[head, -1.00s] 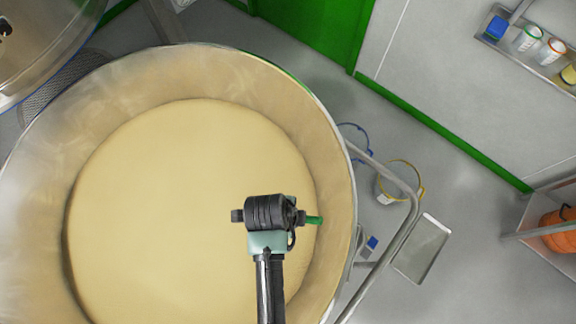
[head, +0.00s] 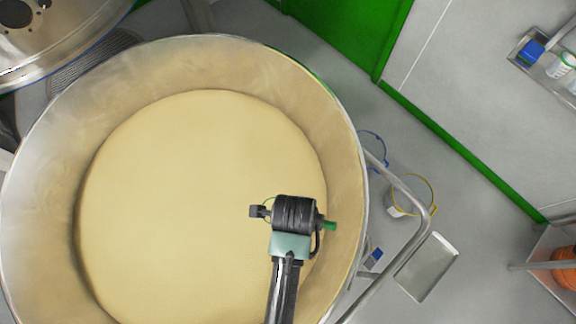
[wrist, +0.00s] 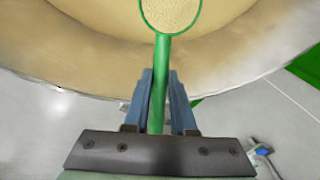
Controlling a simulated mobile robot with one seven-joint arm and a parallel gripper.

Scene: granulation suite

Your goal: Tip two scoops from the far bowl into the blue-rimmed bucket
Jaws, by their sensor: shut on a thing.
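A large steel bowl (head: 345,130) of pale beige granules fills the left and middle of the head view. My gripper (wrist: 161,90) is shut on the green handle of a scoop (wrist: 160,60). The scoop's round head is at the top of the wrist view, with beige granules showing inside its rim. In the head view my gripper (head: 262,211) is over the right part of the bowl, and the green handle end sticks out to its right. The blue-rimmed bucket (head: 384,149) stands on the floor right of the bowl, partly hidden by the bowl's edge.
A yellow-rimmed bucket (head: 408,202) stands beside a bent metal rail (head: 415,235). A grey tray (head: 428,267) lies on the floor to the right. Another round steel piece (head: 60,45) is at the top left. A shelf (head: 530,60) with containers is at the upper right.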

